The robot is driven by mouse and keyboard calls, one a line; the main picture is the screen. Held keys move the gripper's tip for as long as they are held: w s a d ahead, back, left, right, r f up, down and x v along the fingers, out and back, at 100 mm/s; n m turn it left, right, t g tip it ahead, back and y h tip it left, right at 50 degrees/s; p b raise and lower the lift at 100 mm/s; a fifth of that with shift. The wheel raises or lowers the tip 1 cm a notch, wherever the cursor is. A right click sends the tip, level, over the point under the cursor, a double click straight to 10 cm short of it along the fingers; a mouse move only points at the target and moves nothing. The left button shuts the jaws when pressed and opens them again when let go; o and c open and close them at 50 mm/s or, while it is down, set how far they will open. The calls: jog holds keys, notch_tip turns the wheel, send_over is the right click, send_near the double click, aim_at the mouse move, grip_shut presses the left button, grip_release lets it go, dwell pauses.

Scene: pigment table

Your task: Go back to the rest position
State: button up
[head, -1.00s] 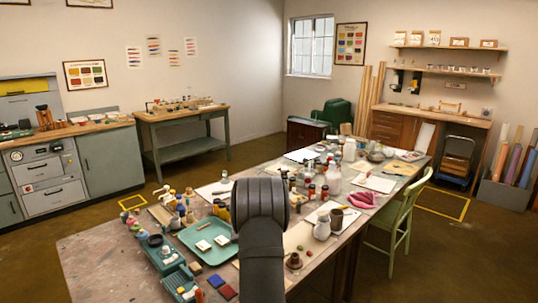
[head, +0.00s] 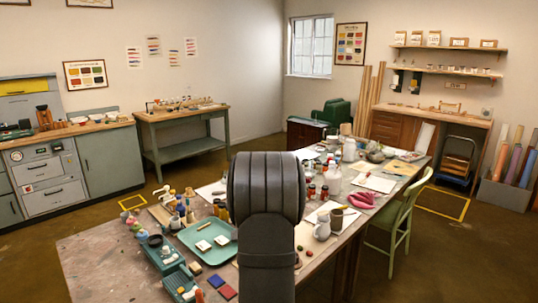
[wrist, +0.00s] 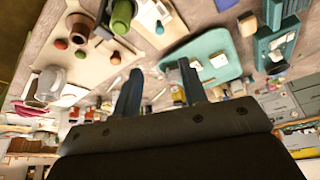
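My gripper (wrist: 160,68) shows in the wrist view with its two fingers apart and nothing between them. It is above the table, clear of the objects. In the head view my own arm covers the middle of the table and hides the gripper. The work table (head: 105,250) carries a green tray (head: 222,251) with two small pale blocks, left of my arm. The tray also shows in the wrist view (wrist: 222,74).
A white jug (head: 322,229), a pink cloth (head: 361,200) and several bottles stand right of my arm. Teal holders (head: 163,262) and red and blue squares lie at the left. A green chair (head: 396,222) stands at the table's right side.

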jog(key=x, duration=1.5)
jog(key=shift+w+f, duration=0.2)
jog(key=shift+f, duration=0.05)
jog(key=shift+w+a+r, duration=0.2)
jog(key=shift+w+a, duration=0.9)
jog(key=shift+a, duration=0.05)
jog(key=s+r+m+h, duration=0.1)
jog(key=s+r+m, duration=0.1)
jog(key=r, duration=0.6)
jog(key=s+r+m, duration=0.2)
jog(key=s+r, duration=0.2)
jog(key=r, duration=0.3)
jog(key=shift+s+r+h, duration=0.4)
jog(key=shift+o, duration=0.2)
